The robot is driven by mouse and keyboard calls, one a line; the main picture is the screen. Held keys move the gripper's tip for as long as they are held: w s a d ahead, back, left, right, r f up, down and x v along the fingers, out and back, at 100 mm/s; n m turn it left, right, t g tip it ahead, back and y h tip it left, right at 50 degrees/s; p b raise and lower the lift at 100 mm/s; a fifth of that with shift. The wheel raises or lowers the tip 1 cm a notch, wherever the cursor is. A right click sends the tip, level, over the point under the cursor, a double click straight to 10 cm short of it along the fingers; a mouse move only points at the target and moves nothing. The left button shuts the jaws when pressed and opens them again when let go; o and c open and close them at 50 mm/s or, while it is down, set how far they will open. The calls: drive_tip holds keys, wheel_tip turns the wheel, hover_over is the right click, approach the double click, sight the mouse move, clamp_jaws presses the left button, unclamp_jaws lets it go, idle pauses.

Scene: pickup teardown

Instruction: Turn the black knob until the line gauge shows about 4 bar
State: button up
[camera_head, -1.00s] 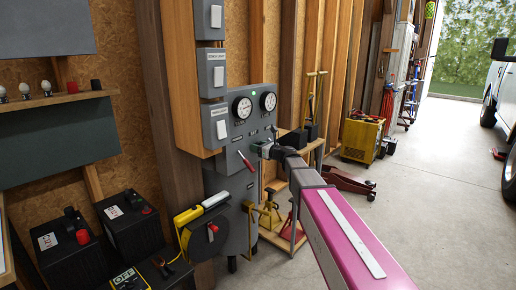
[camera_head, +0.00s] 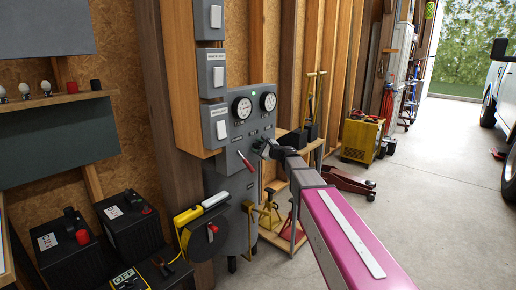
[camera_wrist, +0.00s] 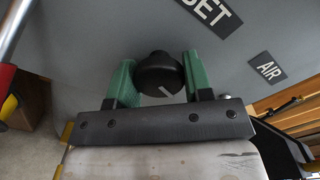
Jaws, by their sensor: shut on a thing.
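The black knob (camera_wrist: 160,74) sits on the grey panel, with a short white mark on its lower face in the wrist view. The two green fingers of my gripper (camera_wrist: 157,78) are shut on it, one on each side. In the head view my gripper (camera_head: 266,146) is at the panel's right side, and it hides the knob. Two round white gauges, left (camera_head: 242,108) and right (camera_head: 268,101), are above it on the panel (camera_head: 232,139). Their needles and labels are too small to read.
A red-handled lever (camera_head: 246,162) is on the panel left of my gripper; its red end also shows in the wrist view (camera_wrist: 7,78). A yellow-and-black reel (camera_head: 203,230) is below left. A wooden stand (camera_head: 275,238) with yellow and red jack stands is below. Open floor lies right.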

drive_tip(key=shift+n, duration=0.7)
drive_tip(key=o, duration=0.9)
drive_tip(key=v, duration=1.1)
